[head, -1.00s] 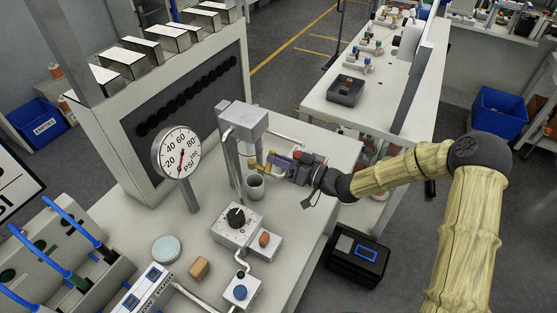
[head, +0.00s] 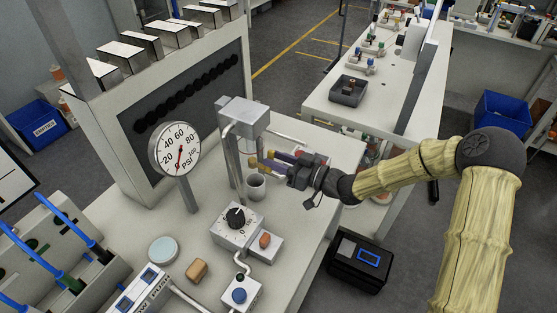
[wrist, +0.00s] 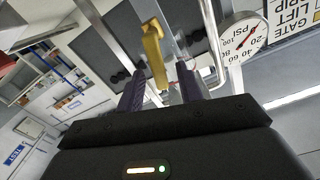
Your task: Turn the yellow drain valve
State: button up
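The yellow drain valve (wrist: 154,55) shows in the wrist view as a flat yellow lever, standing close to upright in the picture. Its lower end lies between the two purple fingers of my gripper (wrist: 160,90), with a gap visible on each side. My gripper is open and holds nothing. In the head view, my gripper (head: 265,160) is at the right of the grey metal column, above and right of a small grey cup (head: 255,187). A small part of the yellow valve (head: 252,161) shows at its fingertips. I cannot tell how deep the lever sits between the fingers.
A pressure gauge (head: 175,149) stands left of the column. A box with a black dial (head: 236,216) is in front. A grey metal block (head: 244,112) tops the column, above the gripper. A pale blue disc (head: 163,249) and a tan block (head: 196,270) lie nearby.

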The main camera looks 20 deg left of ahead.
jog(key=shift+d, duration=0.15)
jog(key=s+d+b, duration=0.1)
jog(key=d+b, duration=0.1)
jog(key=d, duration=1.5)
jog(key=shift+s, duration=0.2)
